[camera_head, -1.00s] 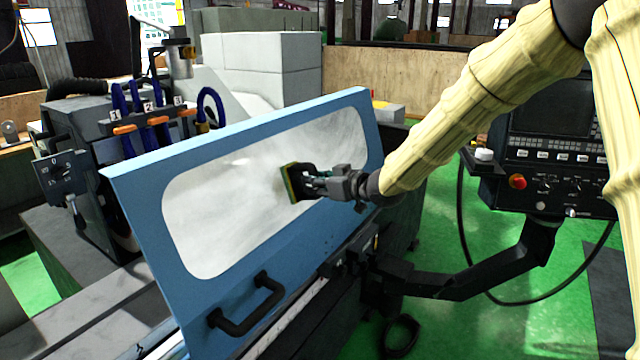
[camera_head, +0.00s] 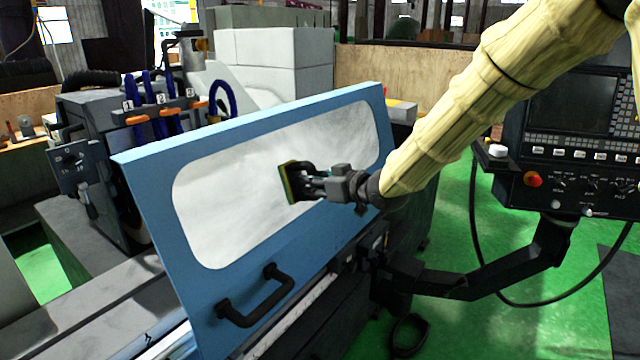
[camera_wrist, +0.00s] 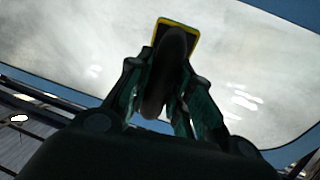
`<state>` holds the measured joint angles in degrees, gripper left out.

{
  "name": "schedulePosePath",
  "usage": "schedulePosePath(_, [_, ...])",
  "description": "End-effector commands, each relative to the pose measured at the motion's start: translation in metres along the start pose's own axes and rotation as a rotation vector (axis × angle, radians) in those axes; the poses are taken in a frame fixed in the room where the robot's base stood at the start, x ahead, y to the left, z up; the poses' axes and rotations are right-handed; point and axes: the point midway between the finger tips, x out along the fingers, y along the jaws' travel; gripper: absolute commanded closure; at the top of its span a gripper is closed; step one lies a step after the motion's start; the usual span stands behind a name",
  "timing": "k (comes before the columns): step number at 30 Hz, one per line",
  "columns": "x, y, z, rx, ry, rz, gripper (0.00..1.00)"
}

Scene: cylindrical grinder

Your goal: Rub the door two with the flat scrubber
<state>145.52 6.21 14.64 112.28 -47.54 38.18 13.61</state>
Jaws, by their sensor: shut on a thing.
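The door (camera_head: 148,178) is a blue panel with a large whitish, smeared window (camera_head: 225,215) and a black handle (camera_head: 258,305) low on its front. My gripper (camera_head: 310,184) is shut on the flat scrubber (camera_head: 287,184), a dark pad with a yellow edge. The scrubber is at the middle of the window, its flat side toward the pane. I cannot tell for sure whether it touches. In the wrist view, the scrubber (camera_wrist: 178,28) shows at the fingertips in front of the hazy pane (camera_wrist: 255,60). Its face toward the pane is hidden.
A control panel (camera_head: 575,150) on a black swing arm (camera_head: 480,275) stands at the right, with a cable hanging to the green floor. Numbered blue hoses with orange levers (camera_head: 150,118) are at the left behind the door. Pale blocks (camera_head: 275,65) stand behind.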

Motion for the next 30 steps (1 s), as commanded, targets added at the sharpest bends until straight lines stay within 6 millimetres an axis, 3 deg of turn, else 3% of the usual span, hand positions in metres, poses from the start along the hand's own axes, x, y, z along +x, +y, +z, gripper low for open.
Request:
schedulePosePath(4, [-0.001, -0.008, 0.001, -0.001, 0.000, -0.002, 0.97])
schedulePosePath(17, [-0.003, -0.008, -0.015, -0.001, 0.000, -0.002, 0.97])
schedulePosePath(30, [0.002, 0.016, -0.016, 0.000, 0.001, 0.000, 0.97])
